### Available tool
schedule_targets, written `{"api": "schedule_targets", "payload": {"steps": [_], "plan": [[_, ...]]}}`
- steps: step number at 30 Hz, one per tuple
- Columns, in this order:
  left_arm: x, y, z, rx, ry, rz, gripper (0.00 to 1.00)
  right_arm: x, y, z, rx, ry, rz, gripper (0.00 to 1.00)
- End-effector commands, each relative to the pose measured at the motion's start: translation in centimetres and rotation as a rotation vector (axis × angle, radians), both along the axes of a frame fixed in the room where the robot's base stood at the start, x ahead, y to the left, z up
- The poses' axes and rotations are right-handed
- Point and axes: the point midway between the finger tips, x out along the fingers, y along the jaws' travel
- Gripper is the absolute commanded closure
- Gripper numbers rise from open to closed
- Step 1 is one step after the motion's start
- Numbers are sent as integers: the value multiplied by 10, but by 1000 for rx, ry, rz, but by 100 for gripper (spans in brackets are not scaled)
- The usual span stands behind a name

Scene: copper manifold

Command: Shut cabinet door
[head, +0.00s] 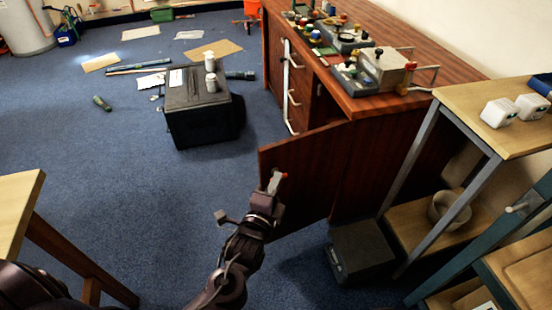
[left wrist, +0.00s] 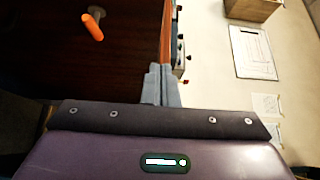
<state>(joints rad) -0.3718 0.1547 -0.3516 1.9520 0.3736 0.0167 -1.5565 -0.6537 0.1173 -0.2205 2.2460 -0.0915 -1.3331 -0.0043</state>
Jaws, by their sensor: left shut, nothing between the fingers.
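The cabinet (head: 377,150) is a long red-brown wooden bench with drawers and a dark opening in its front. Its door (head: 312,168) stands open, sticking out from the front into the room. My left gripper (head: 276,182) is shut and empty at the door's outer end, in front of its face. A small orange-red knob shows beside the fingertips. In the left wrist view, the dark door face (left wrist: 125,65) fills the left, with the orange knob (left wrist: 93,27) on it. The shut fingers (left wrist: 160,84) are by the door's edge; contact cannot be told. My right gripper is not in view.
A black case (head: 200,118) with white bottles stands on the blue carpet to the left. A dark box (head: 362,250) lies on the floor right of the door. A wooden-topped shelf (head: 470,105) stands at the right.

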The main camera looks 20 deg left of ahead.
Motion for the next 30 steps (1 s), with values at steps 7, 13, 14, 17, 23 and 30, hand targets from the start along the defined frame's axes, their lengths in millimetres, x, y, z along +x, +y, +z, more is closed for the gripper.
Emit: {"api": "schedule_targets", "payload": {"steps": [7,13,14,17,23,30], "plan": [[56,0,-1,-2,-3,1,100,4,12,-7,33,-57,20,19],[78,18,-1,0,0,1,100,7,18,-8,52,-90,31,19],[80,20,-1,0,0,1,100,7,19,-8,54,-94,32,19],[85,25,-1,0,1,0,100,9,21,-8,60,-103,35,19],[87,28,-1,-1,1,0,100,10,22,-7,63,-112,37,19],[87,28,-1,-1,1,-1,100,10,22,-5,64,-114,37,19]]}}
